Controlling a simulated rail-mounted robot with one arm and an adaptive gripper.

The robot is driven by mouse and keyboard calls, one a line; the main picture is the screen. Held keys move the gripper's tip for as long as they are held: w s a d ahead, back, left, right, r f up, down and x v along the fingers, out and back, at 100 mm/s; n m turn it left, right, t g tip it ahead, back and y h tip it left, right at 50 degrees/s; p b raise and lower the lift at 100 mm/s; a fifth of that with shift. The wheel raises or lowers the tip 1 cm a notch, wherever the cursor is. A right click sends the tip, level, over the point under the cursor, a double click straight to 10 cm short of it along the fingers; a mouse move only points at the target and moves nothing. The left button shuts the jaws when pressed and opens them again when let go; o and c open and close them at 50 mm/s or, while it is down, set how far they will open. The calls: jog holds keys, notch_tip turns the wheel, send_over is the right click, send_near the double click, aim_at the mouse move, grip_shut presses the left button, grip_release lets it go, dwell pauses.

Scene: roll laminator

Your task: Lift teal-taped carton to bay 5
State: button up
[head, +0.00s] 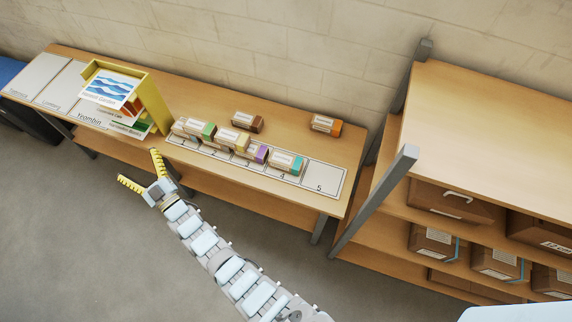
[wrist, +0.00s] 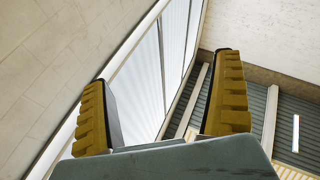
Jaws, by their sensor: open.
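The teal-taped carton (head: 287,163) is a small box with a pale top label and a teal end. In the head view it sits at bay 4 of the numbered strip on the wooden bench. Bay 5 (head: 321,179), at the strip's right end, is empty. My gripper (head: 138,168) has yellow ribbed fingers spread wide and empty. It is in front of the bench, well left of the carton. The wrist view shows both fingers (wrist: 165,105) apart, with only wall, window and ceiling beyond them; the carton is not in that view.
Other cartons, with green, yellow and purple tape (head: 258,152), line the strip to the left. A brown carton (head: 248,121) and an orange-ended carton (head: 326,124) stand behind. A yellow sign holder (head: 154,100) rises at left. A shelf rack (head: 480,110) with boxes stands right.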

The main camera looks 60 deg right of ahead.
jog(key=w+d+f+n+g+y+b, duration=0.1)
jog(key=w+d+f+g+b, duration=0.25)
jog(key=d+f, duration=0.5)
jog(key=w+d+f+g+b, duration=0.2)
jog(key=w+d+f+g, duration=0.25)
jog(key=d, duration=0.75)
jog(key=s+d+f+g+y+b, duration=0.1)
jog(key=s+d+g, duration=0.1)
jog(key=s+d, duration=0.2)
jog(key=s+d+f+n+g+y+b, duration=0.1)
jog(key=s+d+f+g+b, duration=0.1)
jog(key=s, duration=0.5)
jog(key=s+d+f+g+y+b, duration=0.1)
jog(key=s+d+f+g, duration=0.1)
jog(key=s+d+g, duration=0.2)
jog(key=shift+s+d+f+y, duration=0.15)
jog(key=shift+s+d, duration=0.25)
jog(key=shift+d, duration=0.35)
jog(key=shift+s+d+y, duration=0.15)
jog(key=shift+s+d, duration=0.2)
jog(key=shift+d, duration=0.4)
jog(key=s+d+r+g+y+b, duration=0.1)
jog(key=s+g+b, duration=0.15)
jog(key=s, duration=0.75)
jog(key=g+y+b, duration=0.3)
send_over(286, 159)
jog(key=shift+n, duration=0.4)
jog(key=shift+a+f+p, duration=0.1)
jog(key=shift+f+p, duration=0.2)
jog(key=shift+f, duration=4.25)
